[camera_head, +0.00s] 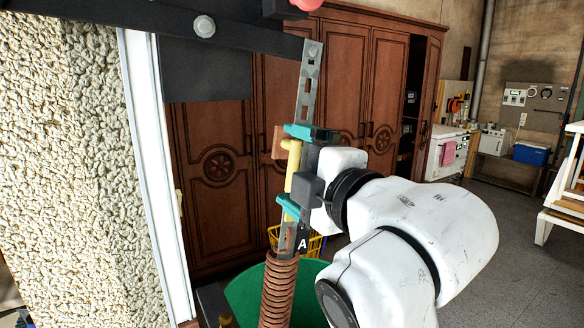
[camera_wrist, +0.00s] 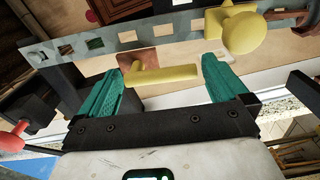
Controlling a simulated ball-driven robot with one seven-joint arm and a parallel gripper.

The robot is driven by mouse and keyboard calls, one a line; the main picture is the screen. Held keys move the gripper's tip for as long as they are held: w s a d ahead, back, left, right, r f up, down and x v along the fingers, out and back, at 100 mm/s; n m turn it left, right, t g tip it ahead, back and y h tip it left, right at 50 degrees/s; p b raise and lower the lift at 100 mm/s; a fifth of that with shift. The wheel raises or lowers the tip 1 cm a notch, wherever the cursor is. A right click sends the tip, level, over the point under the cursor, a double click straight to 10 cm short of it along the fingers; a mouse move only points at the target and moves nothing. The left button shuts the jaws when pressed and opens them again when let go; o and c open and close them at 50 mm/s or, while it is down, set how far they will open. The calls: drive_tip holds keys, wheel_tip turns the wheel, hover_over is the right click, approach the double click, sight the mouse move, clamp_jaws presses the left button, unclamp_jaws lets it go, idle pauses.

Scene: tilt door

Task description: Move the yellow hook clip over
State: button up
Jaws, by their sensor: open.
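The yellow hook clip (camera_head: 293,165) sits upright against a slotted metal strip (camera_head: 309,78) in the head view. In the wrist view the clip's bar (camera_wrist: 160,76) lies across the gap between my fingertips, and its round knob (camera_wrist: 245,33) is above the right finger by the slotted strip (camera_wrist: 140,37). My gripper (camera_head: 295,168) has teal fingers, one above and one below the clip in the head view. In the wrist view my gripper (camera_wrist: 160,67) is open, with a finger at each side of the bar. Whether either finger touches the clip is unclear.
A rough stone wall (camera_head: 70,170) with a white edge is close on the left. Wooden cabinets (camera_head: 340,75) stand behind; open floor lies right.

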drive_tip(key=b+v, duration=0.2)
drive_tip(key=v, duration=0.8)
drive_tip(key=shift+s, duration=0.35)
drive_tip(key=shift+d, duration=0.15)
drive_tip(key=s+d+f+m+g+h, duration=0.15)
drive_tip(key=d+f+m, duration=0.3)
drive_tip(key=f, duration=0.65)
drive_tip(key=d+f+m+g+h, duration=0.25)
drive_tip(key=d+f+m, duration=0.2)
drive_tip(key=f, duration=0.65)
drive_tip(key=d+f+m+g+h, duration=0.25)
drive_tip(key=f+m, duration=0.25)
drive_tip(key=f, duration=0.6)
drive_tip(key=s+d+f+m+g+h, duration=0.2)
drive_tip(key=s+d+f+m, duration=0.3)
drive_tip(key=s+f, duration=0.6)
drive_tip(key=s+d+f+m+g+h, duration=0.1)
drive_tip(key=s+d+f+m+g, duration=0.3)
drive_tip(key=s+d+f, duration=0.3)
drive_tip(key=s+f+g, duration=0.1)
drive_tip(key=s+f, duration=0.3)
drive_tip(key=s, duration=0.3)
drive_tip(key=shift+f+m+h, duration=0.2)
drive_tip(key=shift+m+h, duration=0.15)
drive_tip(key=shift+m, duration=0.05)
drive_tip(key=shift+g, duration=0.25)
drive_tip(key=shift+c, duration=0.2)
